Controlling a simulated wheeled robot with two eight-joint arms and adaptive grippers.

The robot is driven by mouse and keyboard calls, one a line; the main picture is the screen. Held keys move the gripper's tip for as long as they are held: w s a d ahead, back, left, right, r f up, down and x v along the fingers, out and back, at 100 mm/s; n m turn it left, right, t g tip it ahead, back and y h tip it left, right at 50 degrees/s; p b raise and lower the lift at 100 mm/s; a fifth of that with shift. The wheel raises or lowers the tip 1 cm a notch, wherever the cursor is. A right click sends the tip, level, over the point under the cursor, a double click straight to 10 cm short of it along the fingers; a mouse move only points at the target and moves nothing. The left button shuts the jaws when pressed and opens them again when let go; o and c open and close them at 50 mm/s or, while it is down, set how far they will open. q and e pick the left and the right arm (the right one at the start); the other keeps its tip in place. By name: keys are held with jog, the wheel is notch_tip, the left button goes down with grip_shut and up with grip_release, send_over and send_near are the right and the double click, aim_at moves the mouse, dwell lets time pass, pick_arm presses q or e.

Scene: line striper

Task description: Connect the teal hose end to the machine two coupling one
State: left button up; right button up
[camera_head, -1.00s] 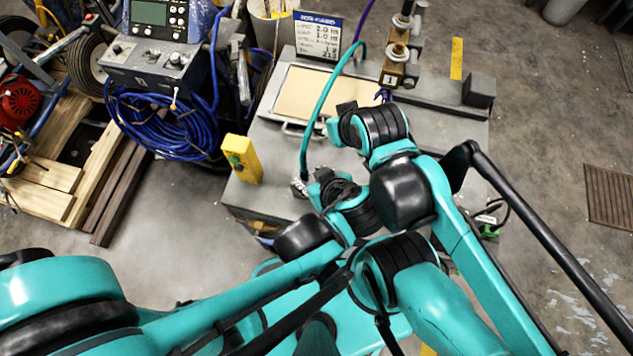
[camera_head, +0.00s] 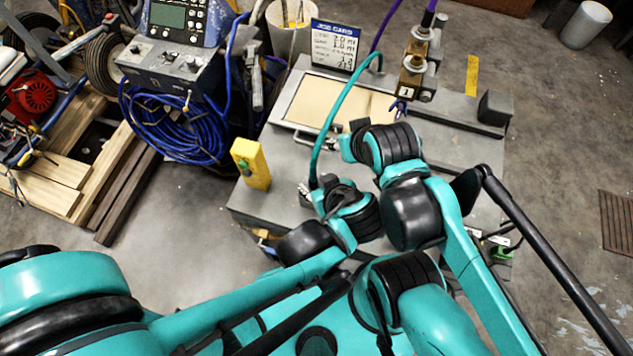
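The teal hose (camera_head: 340,101) arches over the grey bench top from beside the job card down to my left gripper (camera_head: 307,190). The hose's lower end meets the gripper at the bench's left part. The fingers are small and partly hidden by my wrist, so I cannot tell whether they are closed on it. The coupling labelled 1 (camera_head: 411,80) is a brass fitting on a block at the back right of the bench, well apart from that hose end. My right arm's wrist (camera_head: 392,146) is in front of the coupling; its fingers cannot be made out clearly.
A job card (camera_head: 334,46) stands behind a beige panel (camera_head: 325,101). A purple hose (camera_head: 430,12) rises from a rear fitting. A yellow box (camera_head: 250,164) is at the bench's left edge. A blue hose coil (camera_head: 172,127) hangs left. Floor to the right is mostly clear.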

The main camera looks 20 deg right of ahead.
aim_at(315, 173)
pick_arm(q)
grip_shut()
jog(key=shift+r+p, duration=0.6)
jog(key=shift+r, duration=0.05)
jog(key=shift+r+p, duration=1.65)
jog(key=shift+r, duration=0.35)
jog(key=shift+w, duration=0.1)
